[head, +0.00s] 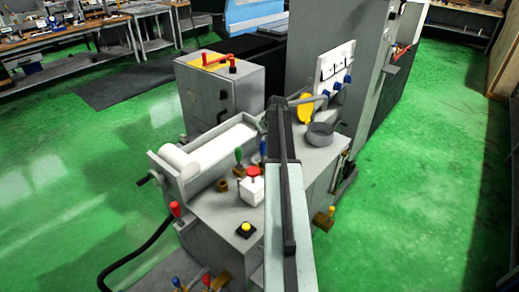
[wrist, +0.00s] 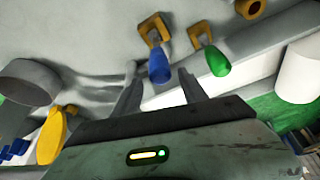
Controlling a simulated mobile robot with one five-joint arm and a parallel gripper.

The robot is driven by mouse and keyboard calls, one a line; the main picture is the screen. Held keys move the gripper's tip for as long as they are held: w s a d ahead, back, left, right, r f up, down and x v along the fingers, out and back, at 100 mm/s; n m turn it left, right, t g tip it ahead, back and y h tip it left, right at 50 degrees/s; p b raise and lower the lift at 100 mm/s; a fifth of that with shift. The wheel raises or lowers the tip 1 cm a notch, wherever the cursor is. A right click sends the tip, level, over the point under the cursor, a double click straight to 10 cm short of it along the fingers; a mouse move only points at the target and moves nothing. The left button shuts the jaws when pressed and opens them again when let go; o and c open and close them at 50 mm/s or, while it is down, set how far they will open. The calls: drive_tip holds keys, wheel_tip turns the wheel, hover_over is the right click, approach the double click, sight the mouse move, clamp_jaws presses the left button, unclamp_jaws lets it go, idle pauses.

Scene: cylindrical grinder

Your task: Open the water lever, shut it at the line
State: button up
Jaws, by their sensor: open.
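No lever carries a label that I can read, so I cannot tell which is the water lever. A blue-handled lever (wrist: 159,66) on a brass mount shows in the wrist view, with a green-handled lever (wrist: 216,61) right of it. In the head view the green handle (head: 239,157) and a blue handle (head: 262,147) stand left of my arm. My gripper (wrist: 157,70) is open and empty. The blue handle appears between its fingertips; I cannot tell the depth gap. A grey round pan (head: 320,134) sits right of my arm; its inside is dark, and no line is visible.
A white box with a red button (head: 253,174), a yellow button (head: 245,229) and a red-knobbed lever (head: 175,209) are on the machine's near side. A yellow paddle-shaped part (head: 305,108) stands beside the pan. A white roller (head: 180,160) lies at left. Green floor is clear at right.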

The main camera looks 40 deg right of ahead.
sight(261, 146)
drive_tip(key=b+x, duration=0.5)
drive_tip(key=x, duration=0.1)
drive_tip(key=shift+w+f, duration=0.15)
drive_tip(key=shift+f, duration=0.2)
drive_tip(key=shift+r, duration=0.15)
clamp_jaws()
idle(0.8)
